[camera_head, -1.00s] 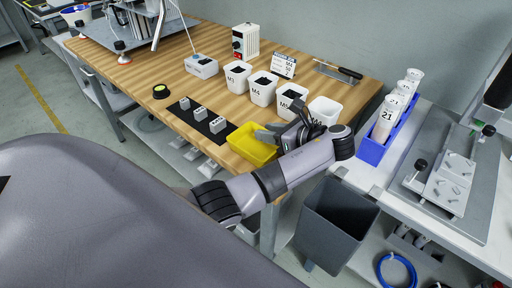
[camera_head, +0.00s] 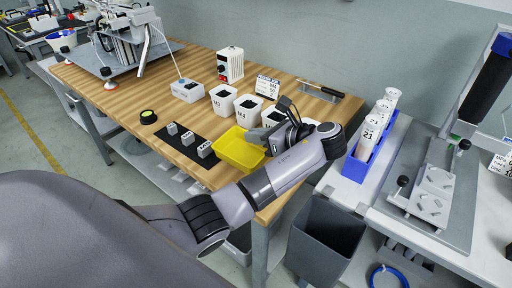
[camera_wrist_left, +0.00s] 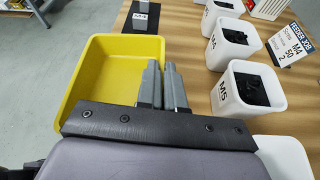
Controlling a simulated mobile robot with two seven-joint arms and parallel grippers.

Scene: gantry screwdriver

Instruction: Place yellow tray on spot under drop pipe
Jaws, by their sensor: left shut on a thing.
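The yellow tray (camera_head: 236,147) is empty and near the front edge of the wooden table, beside the black strip; in the left wrist view it also shows (camera_wrist_left: 105,85). My left gripper (camera_head: 256,135) is shut on the tray's right wall, with its fingers side by side in the left wrist view (camera_wrist_left: 162,75). The tray appears slightly raised, but its gap to the table is hard to judge. A silver drop pipe (camera_head: 146,40) slants down from the machine at the table's far left. The spot under it cannot be made out clearly. My right gripper is out of view.
White bins (camera_head: 223,101) stand in a row behind the tray. A black strip (camera_head: 180,146) with grey blocks lies to its left, with a round black button (camera_head: 148,117) beyond. A small white box (camera_head: 187,92) stands behind.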

